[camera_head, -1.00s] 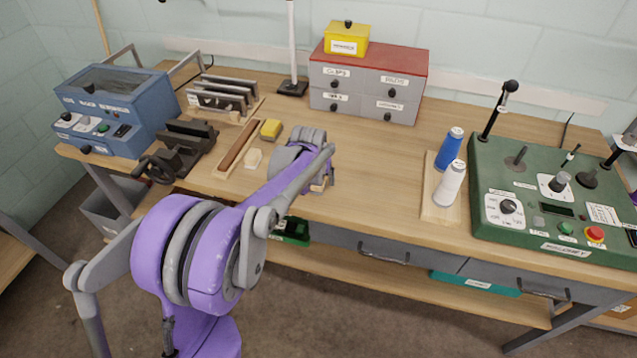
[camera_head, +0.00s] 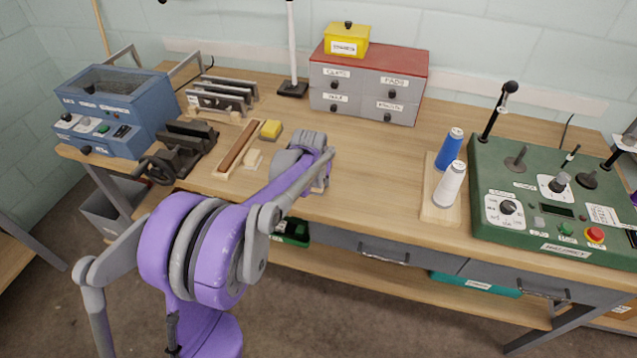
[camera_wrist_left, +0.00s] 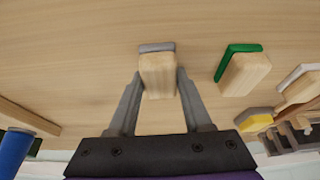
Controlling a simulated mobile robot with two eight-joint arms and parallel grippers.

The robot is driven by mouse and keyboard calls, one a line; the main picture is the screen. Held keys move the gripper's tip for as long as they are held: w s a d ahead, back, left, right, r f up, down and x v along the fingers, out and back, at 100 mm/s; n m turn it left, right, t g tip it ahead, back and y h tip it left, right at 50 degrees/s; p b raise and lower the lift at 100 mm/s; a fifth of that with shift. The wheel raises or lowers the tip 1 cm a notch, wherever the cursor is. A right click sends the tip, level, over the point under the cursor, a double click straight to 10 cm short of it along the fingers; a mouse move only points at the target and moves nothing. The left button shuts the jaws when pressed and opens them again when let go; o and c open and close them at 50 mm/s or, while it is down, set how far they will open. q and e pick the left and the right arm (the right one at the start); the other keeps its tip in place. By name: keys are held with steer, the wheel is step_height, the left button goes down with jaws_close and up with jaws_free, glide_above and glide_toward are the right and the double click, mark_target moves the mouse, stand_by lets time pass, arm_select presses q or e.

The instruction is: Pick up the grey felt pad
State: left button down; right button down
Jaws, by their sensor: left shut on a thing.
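The grey felt pad (camera_wrist_left: 157,47) is a thin grey layer on the end of a small wooden block (camera_wrist_left: 158,76) in the left wrist view. My left gripper (camera_wrist_left: 160,74) is shut on this block, with one finger against each side. In the head view my purple left arm hides most of the gripper and the pad; the wrist is over the front middle of the bench. I cannot tell whether the pad is clear of the bench top. My right gripper is not in view.
A green-faced block (camera_wrist_left: 240,68) stands close beside the held one, then a white-faced block (camera_wrist_left: 297,80) and a yellow block (camera_head: 271,129).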

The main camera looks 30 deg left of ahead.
arm_select(q)
steer(key=shift+r, duration=0.1)
step_height(320, 180, up, 10)
steer(key=shift+f, duration=0.1)
stand_by(0.3)
steer(key=c, duration=1)
jaws_free()
steer(key=c, duration=0.5)
